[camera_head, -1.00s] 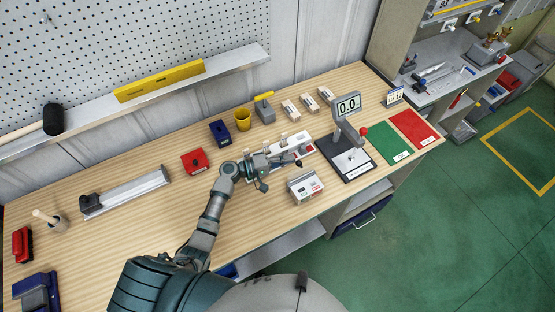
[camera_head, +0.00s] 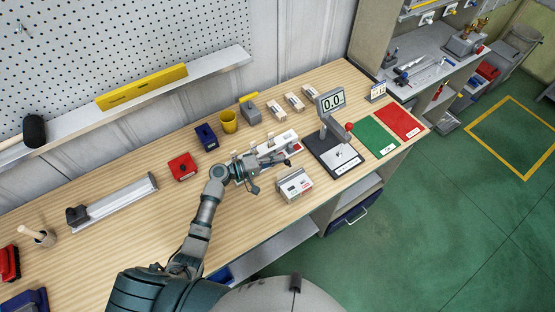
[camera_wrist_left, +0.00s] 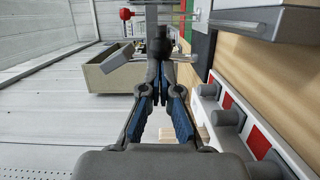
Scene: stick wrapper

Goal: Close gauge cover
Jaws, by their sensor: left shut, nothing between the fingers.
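A digital gauge (camera_head: 331,101) reading 0.0 stands on a dark base (camera_head: 334,165) towards the right of the bench, with a red-knobbed lever beside it. A long white fixture (camera_head: 290,137) with red marks and grey posts lies to its left; it also shows in the wrist view (camera_wrist_left: 265,140). I cannot tell which part is the gauge cover. My left gripper (camera_head: 288,154) is low over the front side of the fixture, pointing right towards the gauge base. In the wrist view its fingertips (camera_wrist_left: 159,45) meet, with nothing between them. My right gripper is not in view.
Green (camera_head: 378,136) and red (camera_head: 403,121) mats lie right of the gauge. A red block (camera_head: 182,167), blue block and yellow cup stand behind left.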

